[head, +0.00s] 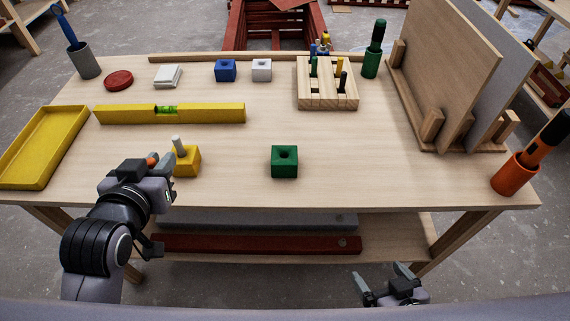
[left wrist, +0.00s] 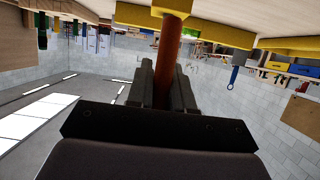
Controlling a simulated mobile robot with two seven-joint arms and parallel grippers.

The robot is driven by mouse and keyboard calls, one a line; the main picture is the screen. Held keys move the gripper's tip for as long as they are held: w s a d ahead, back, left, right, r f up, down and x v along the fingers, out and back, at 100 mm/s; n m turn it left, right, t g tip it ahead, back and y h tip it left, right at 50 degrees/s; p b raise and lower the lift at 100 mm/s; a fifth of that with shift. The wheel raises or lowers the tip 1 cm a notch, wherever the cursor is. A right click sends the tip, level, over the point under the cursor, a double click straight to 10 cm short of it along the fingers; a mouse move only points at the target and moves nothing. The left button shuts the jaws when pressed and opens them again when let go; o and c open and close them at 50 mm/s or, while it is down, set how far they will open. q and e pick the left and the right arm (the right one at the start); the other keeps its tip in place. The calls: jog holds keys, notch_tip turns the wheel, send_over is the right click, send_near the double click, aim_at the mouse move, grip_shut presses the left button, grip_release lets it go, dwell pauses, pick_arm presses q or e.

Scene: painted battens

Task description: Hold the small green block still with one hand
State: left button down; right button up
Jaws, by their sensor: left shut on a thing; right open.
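The small green block (head: 284,162) stands on the table near its front edge, with a round hole in its top. Neither gripper touches it. My left gripper (head: 157,168) is left of it, by the yellow block (head: 188,163). The left gripper is shut on an orange-brown rod (left wrist: 166,58), which runs up between its fingers in the left wrist view. My right gripper (head: 384,279) is open and empty, low in front of the table.
A yellow spirit level (head: 210,113) lies behind the yellow block, and a yellow tray (head: 42,147) at left. Blue (head: 225,71) and white (head: 262,70) blocks and a slotted wooden rack (head: 328,97) stand behind. An orange cup (head: 513,176) is at right. Table around the green block is clear.

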pick_arm(q)
jog(key=shift+f, duration=0.1)
dwell(0.4)
jog(key=shift+w, duration=0.1)
jog(key=w+d+r+m+g+h, duration=0.1)
jog(key=w+d+m+h, duration=0.3)
jog(key=d, duration=0.7)
jog(key=w+d+r+m+g+h, duration=0.1)
jog(key=w+d+m+g+h, duration=0.2)
jog(key=d, duration=0.8)
jog(key=shift+w+d+r+m+h, duration=0.15)
jog(key=shift+w+d+m+h, duration=0.1)
jog(key=shift+w+m+h, duration=1.1)
jog(key=shift+w+n, duration=0.25)
jog(key=shift+w, duration=0.05)
